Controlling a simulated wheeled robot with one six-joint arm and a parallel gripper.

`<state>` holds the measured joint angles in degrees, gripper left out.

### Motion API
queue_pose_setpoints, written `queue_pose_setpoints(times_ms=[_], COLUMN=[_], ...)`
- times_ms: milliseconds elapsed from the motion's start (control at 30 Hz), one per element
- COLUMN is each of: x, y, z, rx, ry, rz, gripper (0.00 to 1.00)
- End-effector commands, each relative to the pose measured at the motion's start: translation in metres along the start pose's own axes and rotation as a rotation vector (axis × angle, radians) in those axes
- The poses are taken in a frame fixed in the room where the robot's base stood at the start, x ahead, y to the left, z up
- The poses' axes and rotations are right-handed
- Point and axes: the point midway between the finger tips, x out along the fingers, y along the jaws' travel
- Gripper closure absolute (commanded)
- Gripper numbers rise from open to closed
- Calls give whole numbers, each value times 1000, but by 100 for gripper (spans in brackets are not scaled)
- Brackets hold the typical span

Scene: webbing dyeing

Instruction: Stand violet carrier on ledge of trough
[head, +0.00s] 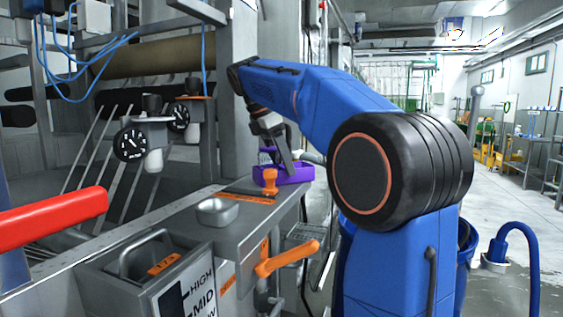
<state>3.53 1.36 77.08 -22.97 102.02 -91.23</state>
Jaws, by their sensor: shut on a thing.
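The violet carrier (294,175) is a small open box near the far right end of the grey metal ledge of the trough (232,232). My gripper (285,168) reaches down to it from above and is shut on it. The fingertips are partly hidden by the carrier's near wall and an orange knob in front. The carrier looks upright. I cannot tell whether its underside touches the ledge.
An orange knob (269,181) stands just in front of the carrier. A small metal dish (217,211) sits nearer on the ledge. An orange lever (286,259) juts from the front side, and a red bar (52,218) crosses the left. Round gauges (131,144) stand behind.

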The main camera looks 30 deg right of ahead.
Motion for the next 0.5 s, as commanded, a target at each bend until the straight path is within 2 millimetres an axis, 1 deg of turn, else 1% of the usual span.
queue_pose_setpoints(times_ms=[33, 67, 100, 367, 500], x=[0, 0, 0, 0, -8], y=[0, 0, 0, 0, 1], z=[0, 0, 0, 0, 1], rx=[0, 0, 0, 0, 0], ry=[0, 0, 0, 0, 0], rz=[0, 0, 0, 0, 1], gripper=[28, 20, 16, 16, 16])
